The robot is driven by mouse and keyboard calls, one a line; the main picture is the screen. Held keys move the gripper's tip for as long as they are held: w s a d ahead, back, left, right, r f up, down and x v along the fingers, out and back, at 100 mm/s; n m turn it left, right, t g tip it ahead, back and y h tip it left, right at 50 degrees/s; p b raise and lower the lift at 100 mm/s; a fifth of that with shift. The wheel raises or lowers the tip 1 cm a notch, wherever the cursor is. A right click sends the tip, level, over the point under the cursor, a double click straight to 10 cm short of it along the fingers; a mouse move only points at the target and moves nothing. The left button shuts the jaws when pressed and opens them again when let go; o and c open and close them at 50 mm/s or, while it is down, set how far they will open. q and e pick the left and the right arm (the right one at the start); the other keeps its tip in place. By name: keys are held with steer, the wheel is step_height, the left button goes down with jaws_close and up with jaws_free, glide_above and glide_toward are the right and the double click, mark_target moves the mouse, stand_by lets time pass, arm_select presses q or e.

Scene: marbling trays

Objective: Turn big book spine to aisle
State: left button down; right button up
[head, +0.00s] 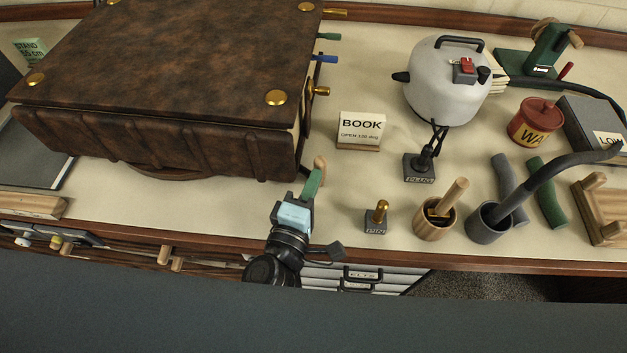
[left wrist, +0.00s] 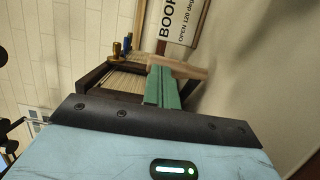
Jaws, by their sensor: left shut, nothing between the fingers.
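The big brown leather book (head: 175,65) lies flat on the counter at the left in the head view. Its ribbed spine (head: 160,145) faces the counter's front edge. Brass studs sit on its cover corners, and coloured tabs stick out on the right side. In the left wrist view its dark cover edge and pale pages (left wrist: 122,82) show behind the fingers. My left gripper (head: 319,168) is shut and empty by the book's front right corner; whether it touches is unclear. Its green fingers with tan tips show in the wrist view (left wrist: 178,72). My right gripper is out of view.
A BOOK sign (head: 361,128) stands right of the book. A plug block (head: 420,166), a pin block (head: 376,216), a wooden cup (head: 435,226), a grey cup (head: 486,230) and a white kettle-like pot (head: 440,95) stand further right. The counter's wooden front edge (head: 480,262) runs below.

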arm_select(q)
steer(key=w+d, duration=0.1)
steer(key=w+d+p, duration=0.1)
steer(key=shift+w+r, duration=0.2)
steer(key=shift+w, duration=0.15)
steer(key=shift+s+r, duration=0.1)
steer(key=shift+d, duration=0.1)
steer(key=shift+s, duration=0.1)
steer(key=shift+s+f, duration=0.2)
steer(key=shift+s, duration=0.35)
steer(key=v, duration=0.7)
steer(key=shift+w+a+f+b, duration=0.1)
steer(key=shift+w+a+b, duration=0.05)
steer(key=shift+a+b, duration=0.15)
